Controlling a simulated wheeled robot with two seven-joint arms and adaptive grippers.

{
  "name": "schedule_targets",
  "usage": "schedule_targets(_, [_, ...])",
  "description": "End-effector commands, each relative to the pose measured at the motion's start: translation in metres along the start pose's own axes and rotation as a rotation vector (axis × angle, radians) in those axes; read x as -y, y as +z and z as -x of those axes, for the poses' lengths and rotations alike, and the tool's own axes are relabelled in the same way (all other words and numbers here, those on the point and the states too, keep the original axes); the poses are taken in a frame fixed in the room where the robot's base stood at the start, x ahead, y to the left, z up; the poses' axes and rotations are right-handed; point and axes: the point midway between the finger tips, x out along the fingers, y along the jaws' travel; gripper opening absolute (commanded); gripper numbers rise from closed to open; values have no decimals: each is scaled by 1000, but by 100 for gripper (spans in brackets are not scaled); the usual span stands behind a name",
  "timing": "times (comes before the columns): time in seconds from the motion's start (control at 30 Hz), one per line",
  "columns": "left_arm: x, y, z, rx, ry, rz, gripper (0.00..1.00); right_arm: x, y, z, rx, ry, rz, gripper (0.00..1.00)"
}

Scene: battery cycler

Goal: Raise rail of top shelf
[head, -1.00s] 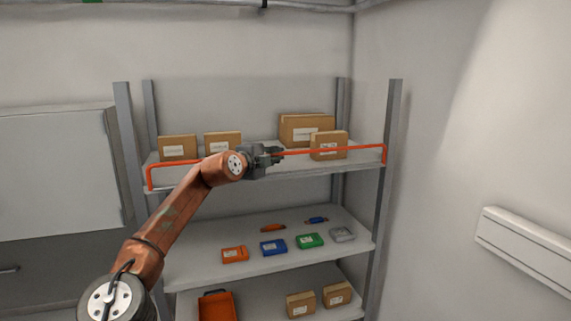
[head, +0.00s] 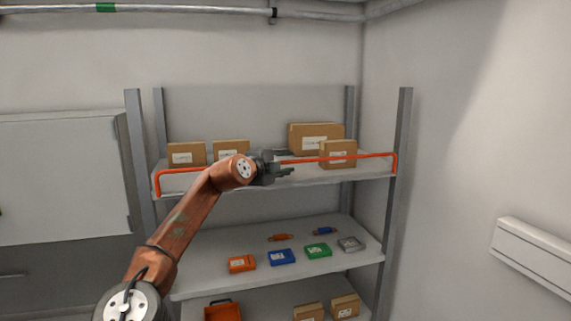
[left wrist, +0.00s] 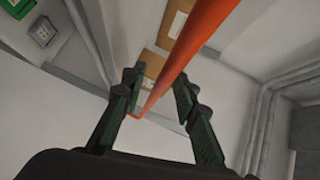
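The orange rail (head: 380,155) runs along the front of the top shelf (head: 345,178), with a bent end at each side. Its bar stands above the shelf's front edge. My left gripper (head: 286,163) is at the middle of the rail, with one finger above the bar and one below it. The left wrist view shows the rail (left wrist: 178,70) passing between the two spread fingers of the left gripper (left wrist: 157,92), with gaps beside it. The gripper is open around the rail. My right gripper is not in view.
Cardboard boxes (head: 315,137) stand on the top shelf behind the rail. The middle shelf (head: 215,248) holds small coloured cases, including a green one (head: 318,250). Grey uprights (head: 402,125) frame the rack. A white wall unit (head: 535,255) is at the right.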

Motion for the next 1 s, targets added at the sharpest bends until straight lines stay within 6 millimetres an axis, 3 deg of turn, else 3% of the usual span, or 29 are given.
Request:
schedule_targets(0.47, [3, 2, 14, 2, -2, -3, 27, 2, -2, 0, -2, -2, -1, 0])
schedule_targets(0.77, [1, 2, 49, 2, 0, -4, 27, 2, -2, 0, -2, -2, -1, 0])
schedule_targets(1.0, [2, 1, 87, 1, -2, -2, 27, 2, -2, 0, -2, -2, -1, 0])
